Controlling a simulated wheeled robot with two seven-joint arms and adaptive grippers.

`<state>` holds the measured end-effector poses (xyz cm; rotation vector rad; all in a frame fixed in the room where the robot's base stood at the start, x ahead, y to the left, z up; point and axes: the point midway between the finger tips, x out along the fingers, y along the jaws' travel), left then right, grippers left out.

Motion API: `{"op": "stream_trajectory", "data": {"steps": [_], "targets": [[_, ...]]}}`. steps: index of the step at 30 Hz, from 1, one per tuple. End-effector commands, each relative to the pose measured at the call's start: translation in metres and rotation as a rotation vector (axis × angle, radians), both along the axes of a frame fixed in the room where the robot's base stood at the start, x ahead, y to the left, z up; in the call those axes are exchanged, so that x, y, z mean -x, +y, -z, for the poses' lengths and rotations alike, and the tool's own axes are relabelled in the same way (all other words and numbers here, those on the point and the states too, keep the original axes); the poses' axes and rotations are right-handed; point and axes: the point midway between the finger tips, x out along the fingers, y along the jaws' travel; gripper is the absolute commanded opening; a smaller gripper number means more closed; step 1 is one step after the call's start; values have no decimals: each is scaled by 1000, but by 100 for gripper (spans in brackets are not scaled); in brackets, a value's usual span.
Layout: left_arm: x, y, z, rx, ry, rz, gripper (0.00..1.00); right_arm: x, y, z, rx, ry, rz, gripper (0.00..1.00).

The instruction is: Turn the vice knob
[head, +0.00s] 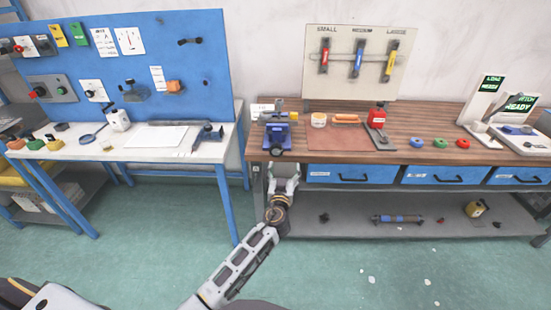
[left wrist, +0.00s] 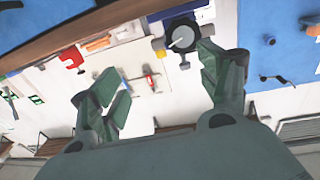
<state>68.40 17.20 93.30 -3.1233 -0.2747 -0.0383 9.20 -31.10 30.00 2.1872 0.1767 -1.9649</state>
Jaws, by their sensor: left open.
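A blue vice (head: 278,131) stands at the front left corner of the wooden workbench. Its dark round knob (head: 276,151) faces the front. The knob also shows in the left wrist view (left wrist: 182,38), as a dark disc with a pale bar across it, near the right finger. My left gripper (head: 285,168) is open and empty, just below and in front of the vice. In the left wrist view its two fingers (left wrist: 158,68) are spread wide, and the knob is not between their tips. My right gripper is not in view.
The wooden bench (head: 450,150) has blue drawers and a lower shelf. A white table (head: 155,152) with a blue pegboard (head: 130,75) stands left. The green floor in front is open.

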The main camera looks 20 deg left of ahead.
Motion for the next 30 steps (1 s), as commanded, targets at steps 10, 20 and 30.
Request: {"op": "stream_trajectory", "data": {"steps": [10,20,30], "targets": [[11,30,8,77,6,-79,76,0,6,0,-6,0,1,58],[11,29,8,75,7,-77,76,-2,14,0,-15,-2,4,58],[16,26,8,74,8,-80,76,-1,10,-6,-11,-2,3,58]]}}
